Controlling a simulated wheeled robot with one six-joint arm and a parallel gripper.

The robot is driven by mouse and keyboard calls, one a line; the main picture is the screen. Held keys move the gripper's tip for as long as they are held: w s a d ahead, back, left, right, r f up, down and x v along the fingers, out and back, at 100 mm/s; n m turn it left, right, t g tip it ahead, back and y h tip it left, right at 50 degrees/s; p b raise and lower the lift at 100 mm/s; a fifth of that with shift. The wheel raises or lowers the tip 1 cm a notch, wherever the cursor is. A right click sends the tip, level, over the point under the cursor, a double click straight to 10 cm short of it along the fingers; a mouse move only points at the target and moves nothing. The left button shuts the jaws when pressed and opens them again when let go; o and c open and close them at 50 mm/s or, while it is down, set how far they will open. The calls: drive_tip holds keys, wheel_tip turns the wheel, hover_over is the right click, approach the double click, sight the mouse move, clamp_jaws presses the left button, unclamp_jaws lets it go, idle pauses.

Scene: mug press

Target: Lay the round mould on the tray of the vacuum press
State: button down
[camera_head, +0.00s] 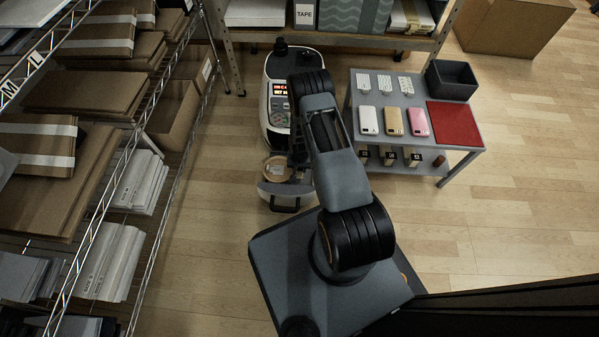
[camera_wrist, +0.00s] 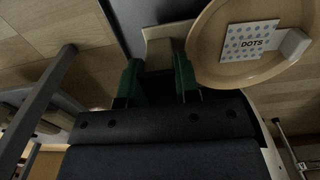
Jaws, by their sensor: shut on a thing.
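The round mould (camera_wrist: 208,60) is a shallow tan dish at the top right of the wrist view. A white dotted card marked DOTS (camera_wrist: 249,41) and a small pale block lie in it. My gripper (camera_wrist: 157,64) has its green fingers on either side of the mould's tan tab and is shut on it. In the head view the mould (camera_head: 277,173) shows at the front of the white and black vacuum press (camera_head: 280,104), close to the grey tray (camera_head: 285,189). My arm hides part of the press and most of my gripper. I cannot tell whether the mould touches the tray.
A grey table (camera_head: 390,82) right of the press holds phone cases, cards, a dark bin (camera_head: 451,79) and a red mat (camera_head: 455,123). A wire shelf with cardboard and packs stands on the left. Wooden floor lies open at the lower right.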

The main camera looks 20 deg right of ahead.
drive_tip(key=shift+f+b, duration=0.55)
drive_tip(key=shift+f, duration=0.9)
drive_tip(key=shift+f, duration=0.15)
drive_tip(key=c, duration=0.8)
unclamp_jaws()
drive_tip(key=shift+c, duration=0.2)
